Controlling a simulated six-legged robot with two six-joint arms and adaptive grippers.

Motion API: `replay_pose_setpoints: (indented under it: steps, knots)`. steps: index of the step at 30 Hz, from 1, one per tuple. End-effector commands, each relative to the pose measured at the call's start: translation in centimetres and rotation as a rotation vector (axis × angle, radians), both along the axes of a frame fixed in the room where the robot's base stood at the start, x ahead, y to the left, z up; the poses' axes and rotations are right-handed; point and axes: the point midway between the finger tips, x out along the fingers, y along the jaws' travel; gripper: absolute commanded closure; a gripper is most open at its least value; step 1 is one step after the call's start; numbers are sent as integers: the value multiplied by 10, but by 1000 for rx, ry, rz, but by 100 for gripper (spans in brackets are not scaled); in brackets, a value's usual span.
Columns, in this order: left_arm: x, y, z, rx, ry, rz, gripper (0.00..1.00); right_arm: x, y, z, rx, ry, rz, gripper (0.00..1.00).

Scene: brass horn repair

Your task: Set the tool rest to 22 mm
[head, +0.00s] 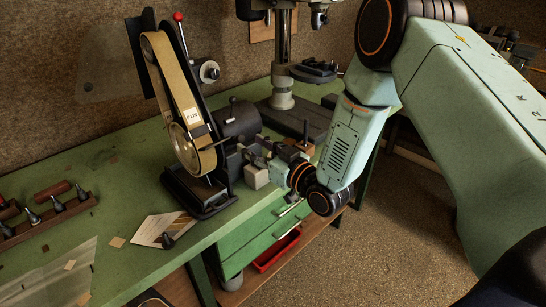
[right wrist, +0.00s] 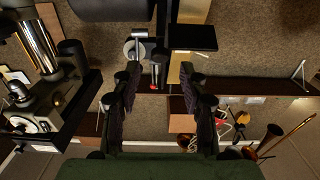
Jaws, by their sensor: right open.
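The belt sander stands on the green bench in the head view, with a tan belt (head: 180,95) and a black base (head: 200,192). I cannot pick out its tool rest clearly in the head view. In the right wrist view a flat black plate (right wrist: 192,37) crosses a tan strip; it may be the rest. My right gripper (head: 262,163) is beside the sander's dark motor (head: 238,122), on its right. In the right wrist view its two fingers (right wrist: 160,85) are apart, with nothing clearly held. No scale is readable. My left gripper is out of view.
A drill press (head: 283,55) stands behind at the right. A rack of small tools (head: 45,222) and a paper card (head: 162,229) lie on the bench at the left. The bench's front edge runs below my right gripper, above a green drawer (head: 272,235) and a red tray (head: 277,250).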

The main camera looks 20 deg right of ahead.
Motion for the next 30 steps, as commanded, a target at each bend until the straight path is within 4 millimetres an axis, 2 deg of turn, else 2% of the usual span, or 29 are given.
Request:
replay_pose_setpoints:
  steps: [1,6,12,19,30]
  knots:
    - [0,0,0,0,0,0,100,-11,-5,0,6,3,-5,57]
    - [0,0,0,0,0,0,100,-42,-17,0,6,1,-6,57]
    - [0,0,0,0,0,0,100,-66,-25,0,4,0,-5,57]
    - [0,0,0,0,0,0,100,-79,-29,1,3,-1,-2,57]
    - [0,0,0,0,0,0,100,-79,-29,1,2,-2,-1,57]
